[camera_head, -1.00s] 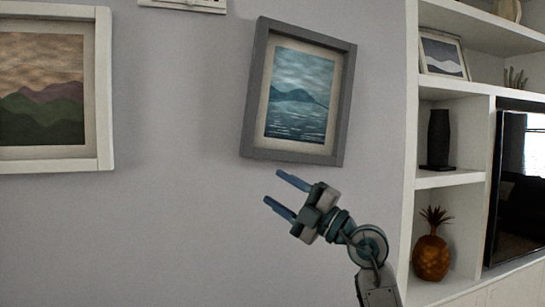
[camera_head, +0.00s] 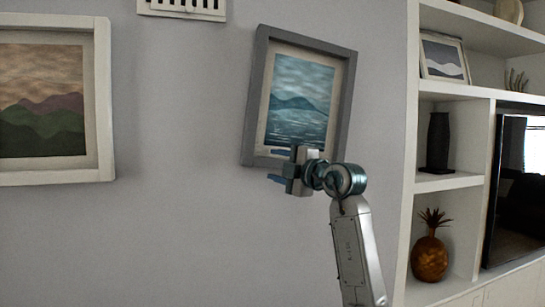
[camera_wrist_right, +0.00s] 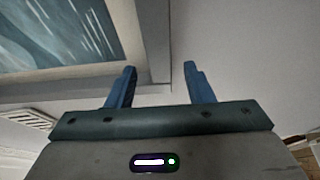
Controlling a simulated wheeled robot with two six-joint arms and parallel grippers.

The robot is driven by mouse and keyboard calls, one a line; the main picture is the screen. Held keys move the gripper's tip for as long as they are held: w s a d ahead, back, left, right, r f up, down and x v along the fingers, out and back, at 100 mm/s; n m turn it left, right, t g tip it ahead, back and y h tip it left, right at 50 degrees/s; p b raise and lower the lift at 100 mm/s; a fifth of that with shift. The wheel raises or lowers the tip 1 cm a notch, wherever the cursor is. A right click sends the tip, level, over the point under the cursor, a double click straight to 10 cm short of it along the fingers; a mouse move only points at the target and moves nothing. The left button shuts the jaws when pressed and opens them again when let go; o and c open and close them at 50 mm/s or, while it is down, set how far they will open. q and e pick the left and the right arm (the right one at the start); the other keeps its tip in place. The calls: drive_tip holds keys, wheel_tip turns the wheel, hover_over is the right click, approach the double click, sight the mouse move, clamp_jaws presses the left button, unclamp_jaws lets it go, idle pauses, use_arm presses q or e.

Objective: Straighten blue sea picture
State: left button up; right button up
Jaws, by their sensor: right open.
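The blue sea picture (camera_head: 302,98) hangs on the wall in a grey frame, tilted with its top leaning to the right. My right gripper (camera_head: 277,166) is open at the frame's lower edge, near the middle of that edge. One finger overlaps the frame and the other shows just below it. In the right wrist view, the open fingers (camera_wrist_right: 159,88) point at the grey frame edge (camera_wrist_right: 155,45), which lies between them in the picture. I cannot tell whether they touch it. The sea painting (camera_wrist_right: 60,35) shows at upper left there. My left gripper is out of view.
A mountain picture (camera_head: 105,100) in a white frame hangs at the left. A wall vent (camera_head: 182,8) is at the top. White shelves (camera_head: 450,182) with a dark vase (camera_head: 438,142), a pineapple ornament (camera_head: 430,258) and a small picture stand at the right. The wall below is clear.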

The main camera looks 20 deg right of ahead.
drive_tip(key=shift+x, duration=1.1)
drive_tip(key=c, duration=1)
drive_tip(key=shift+d+f+n+g, duration=0.15)
drive_tip(key=shift+d+f+n, duration=0.2)
drive_tip(key=shift+d, duration=0.2)
drive_tip(key=shift+d+f+n+g, duration=0.15)
drive_tip(key=shift+d+f+n, duration=0.1)
drive_tip(key=shift+d+n, duration=0.3)
drive_tip(key=o, duration=1)
